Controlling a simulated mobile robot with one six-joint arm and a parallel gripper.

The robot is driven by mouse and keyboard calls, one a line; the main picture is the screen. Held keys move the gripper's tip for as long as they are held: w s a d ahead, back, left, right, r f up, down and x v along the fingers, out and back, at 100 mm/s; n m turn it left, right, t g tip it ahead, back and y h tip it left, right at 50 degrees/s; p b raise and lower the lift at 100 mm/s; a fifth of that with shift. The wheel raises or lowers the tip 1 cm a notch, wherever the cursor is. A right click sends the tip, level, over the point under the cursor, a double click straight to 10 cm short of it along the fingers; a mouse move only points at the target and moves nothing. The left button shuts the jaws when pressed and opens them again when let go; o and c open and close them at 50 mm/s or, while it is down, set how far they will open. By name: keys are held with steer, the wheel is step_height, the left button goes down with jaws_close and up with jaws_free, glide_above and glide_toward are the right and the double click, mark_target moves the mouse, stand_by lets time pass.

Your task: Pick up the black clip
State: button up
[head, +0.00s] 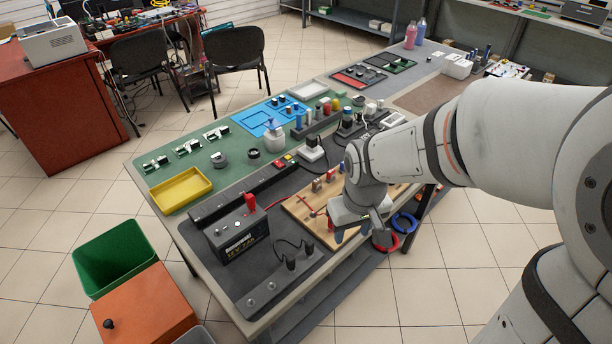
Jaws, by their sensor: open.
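Two small black upright pieces joined by a thin black cable stand on the dark mat in front of the battery. The nearer piece (291,263) looks like the black clip, but it is too small to be sure. The black battery (238,238) stands to their left with a red clip (250,202) at its top. My gripper (360,235) is to the right of the black pieces, over the wooden board's front edge, apart from them. It is open, and no held object shows. My wrist partly hides the board.
The wooden board (297,207) carries small parts. Red (385,242) and blue (404,222) rings sit by the table's front edge. A yellow tray (181,190) and a power strip stand behind the battery. A green bin (115,257) is on the floor at left.

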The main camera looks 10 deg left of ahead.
steer(key=w+a+f+n+p, duration=0.1)
steer(key=a+f+n+p, duration=0.15)
steer(key=a, duration=0.45)
steer(key=n+g+p, duration=0.1)
steer(key=n+p, duration=0.1)
steer(key=p, duration=0.1)
glide_above(290, 258)
steer(key=f, duration=0.4)
steer(key=shift+w+d, duration=0.35)
steer(key=shift+n, duration=0.25)
steer(key=shift+s+a+f+p, duration=0.1)
steer(key=shift+s+f+p, duration=0.1)
steer(key=shift+f, duration=1.15)
steer(key=shift+s+a+f+p, duration=0.1)
steer(key=shift+f+p, duration=0.15)
steer(key=shift+f, duration=1.05)
steer(key=shift+s+a+f+p, duration=0.1)
steer(key=shift+f+p, duration=0.1)
steer(key=shift+f, duration=1.15)
steer(key=shift+c, duration=0.5)
jaws_close()
